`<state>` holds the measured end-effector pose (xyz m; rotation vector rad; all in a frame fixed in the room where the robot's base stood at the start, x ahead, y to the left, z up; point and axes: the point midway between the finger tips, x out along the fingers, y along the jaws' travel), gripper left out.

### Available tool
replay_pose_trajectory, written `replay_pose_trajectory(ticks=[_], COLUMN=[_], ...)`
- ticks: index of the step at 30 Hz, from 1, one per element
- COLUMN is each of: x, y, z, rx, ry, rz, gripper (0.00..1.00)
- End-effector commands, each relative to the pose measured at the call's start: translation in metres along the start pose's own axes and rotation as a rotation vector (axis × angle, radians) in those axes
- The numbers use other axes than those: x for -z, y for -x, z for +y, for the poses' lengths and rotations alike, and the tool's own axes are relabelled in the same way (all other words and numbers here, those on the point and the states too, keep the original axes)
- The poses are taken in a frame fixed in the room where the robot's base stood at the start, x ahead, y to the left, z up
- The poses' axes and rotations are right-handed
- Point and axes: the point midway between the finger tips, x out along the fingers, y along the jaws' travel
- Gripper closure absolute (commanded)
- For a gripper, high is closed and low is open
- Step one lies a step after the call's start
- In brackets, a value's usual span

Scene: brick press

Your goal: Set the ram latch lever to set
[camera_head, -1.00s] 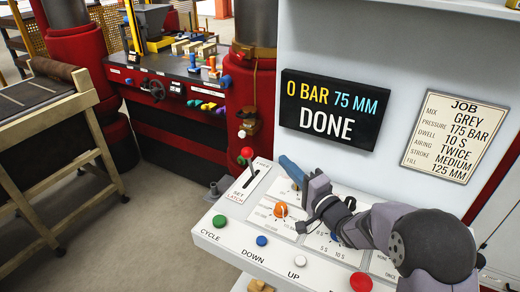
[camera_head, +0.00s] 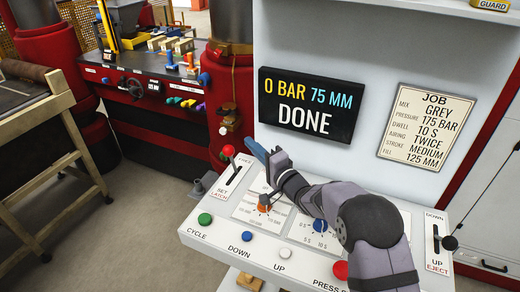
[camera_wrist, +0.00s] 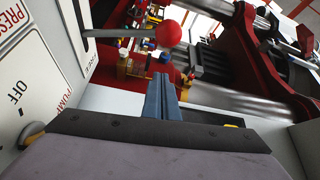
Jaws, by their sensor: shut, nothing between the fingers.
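The ram latch lever has a red ball knob (camera_head: 228,151) and stands at the left end of the sloped white control panel (camera_head: 205,228). Its slot is marked FREE at the far end and SET at the near end; the lever stands at the FREE end. My gripper (camera_head: 250,145) has its blue fingers shut and empty, just right of the knob and apart from it. In the wrist view the knob (camera_wrist: 168,33) is ahead of the closed fingertips (camera_wrist: 161,78), with the lever's grey shaft (camera_wrist: 118,33) running left from it.
An orange dial (camera_head: 264,208) and a blue dial (camera_head: 320,226) sit right of the lever. Green, blue, white and red buttons line the panel's front. An eject lever (camera_head: 436,232) is at the far right. The display (camera_head: 308,104) reads 0 BAR 75 MM, DONE.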

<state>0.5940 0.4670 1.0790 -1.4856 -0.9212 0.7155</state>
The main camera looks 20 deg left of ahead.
Motion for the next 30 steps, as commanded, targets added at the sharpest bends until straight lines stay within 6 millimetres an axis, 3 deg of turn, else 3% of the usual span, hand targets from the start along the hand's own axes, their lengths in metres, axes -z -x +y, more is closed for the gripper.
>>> replay_pose_trajectory(ticks=[6, 16, 30], x=[0.000, -0.032, -0.038], y=[-0.022, -0.009, -0.007], z=[-0.001, -0.002, 0.000], rx=[0.001, -0.001, 0.000], ry=[-0.001, -0.001, 0.000], rz=[0.000, -0.001, 0.001], gripper=[1.00, 1.00, 1.00])
